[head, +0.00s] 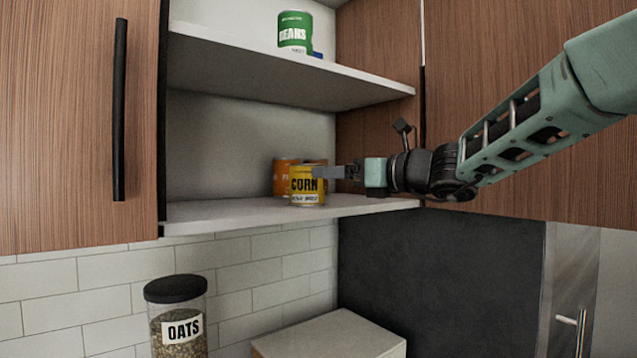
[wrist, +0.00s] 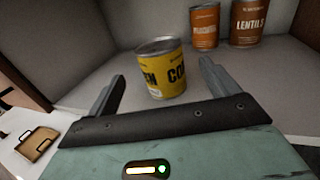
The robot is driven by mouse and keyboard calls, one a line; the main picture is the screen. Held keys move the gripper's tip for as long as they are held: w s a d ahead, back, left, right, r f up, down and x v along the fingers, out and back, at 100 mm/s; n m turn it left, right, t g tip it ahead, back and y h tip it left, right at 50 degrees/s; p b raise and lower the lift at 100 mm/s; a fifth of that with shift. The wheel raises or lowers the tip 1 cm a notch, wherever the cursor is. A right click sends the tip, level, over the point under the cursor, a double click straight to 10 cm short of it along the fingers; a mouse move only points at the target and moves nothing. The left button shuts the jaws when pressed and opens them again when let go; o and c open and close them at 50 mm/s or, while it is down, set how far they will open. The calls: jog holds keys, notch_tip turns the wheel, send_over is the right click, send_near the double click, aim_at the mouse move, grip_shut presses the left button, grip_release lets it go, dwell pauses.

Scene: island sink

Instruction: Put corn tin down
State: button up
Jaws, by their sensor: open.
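The yellow corn tin (head: 307,186) stands upright on the lower cabinet shelf, near its front edge. In the wrist view the corn tin (wrist: 162,68) stands on the shelf surface, ahead of and between my gripper's two fingers. My gripper (head: 326,172) reaches in from the right, with a finger beside the tin's upper part in the head view. In the wrist view my gripper (wrist: 162,85) is open, with a gap between each finger and the tin. The lower shelf (head: 220,214) bears the tin.
Orange tins, including a lentils tin (wrist: 246,22) and another orange tin (wrist: 204,25), stand behind the corn tin. A green beans tin (head: 295,32) is on the upper shelf (head: 260,60). An oats jar (head: 177,318) stands below. The lower shelf's left part is free.

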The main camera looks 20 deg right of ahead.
jog(key=v, duration=0.3)
jog(key=shift+s+d+b, duration=0.2)
jog(key=shift+s+b, duration=0.15)
